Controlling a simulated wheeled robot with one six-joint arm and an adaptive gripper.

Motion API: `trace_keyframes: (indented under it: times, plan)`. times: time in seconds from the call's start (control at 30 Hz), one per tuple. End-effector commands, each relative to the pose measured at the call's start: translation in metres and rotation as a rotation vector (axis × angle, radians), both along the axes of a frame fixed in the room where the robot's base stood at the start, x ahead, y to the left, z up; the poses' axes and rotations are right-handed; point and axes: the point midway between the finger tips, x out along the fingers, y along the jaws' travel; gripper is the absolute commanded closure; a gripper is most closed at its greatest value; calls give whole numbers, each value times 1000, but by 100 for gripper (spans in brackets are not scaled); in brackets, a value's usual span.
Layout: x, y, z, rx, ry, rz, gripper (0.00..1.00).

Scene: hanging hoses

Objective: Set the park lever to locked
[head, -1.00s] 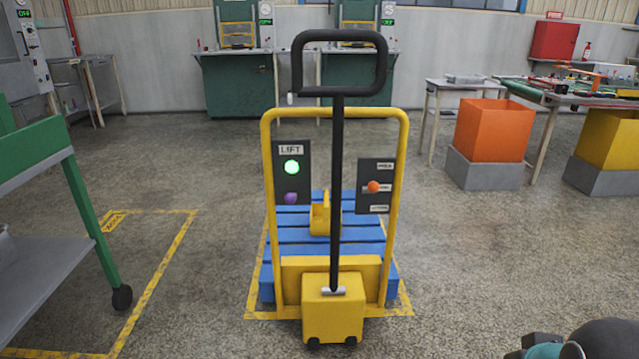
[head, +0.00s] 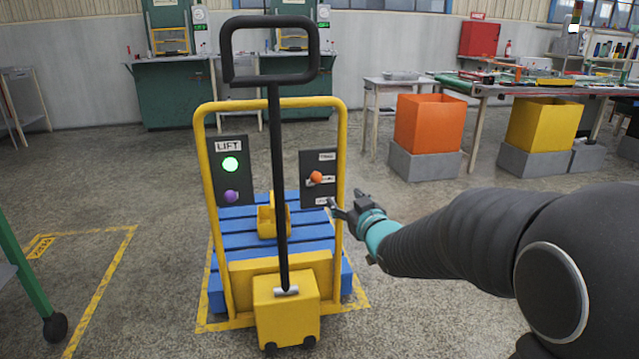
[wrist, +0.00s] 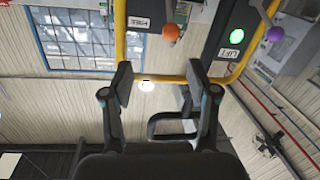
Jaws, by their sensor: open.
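The park lever's orange knob (head: 316,178) is on the dark right-hand panel (head: 309,194) of the yellow pallet truck. It stands at middle height, near the middle of three small white labels, too small to read surely in the head view. My gripper (head: 345,206) is open and empty, just right of and below the knob and apart from it. In the wrist view the orange knob (wrist: 172,32) shows beyond the open fingers (wrist: 160,80), with a white label beside it. The lever's shaft is mostly hidden behind the knob.
The LIFT panel (head: 231,172), with a green light and purple knob (head: 231,196), is on the left. The black tow handle (head: 277,150) rises between the panels. A blue pallet (head: 240,235) lies behind. Open floor lies right of the truck.

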Motion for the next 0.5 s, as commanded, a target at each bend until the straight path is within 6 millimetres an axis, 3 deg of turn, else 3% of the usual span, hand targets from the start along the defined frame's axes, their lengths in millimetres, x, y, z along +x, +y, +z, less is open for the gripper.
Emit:
trace_keyframes:
  times: [0.27, 0.5]
  plan:
    - [14, 21, -6, 28, -59, 63, 41]
    - [46, 37, -5, 28, -57, 61, 41]
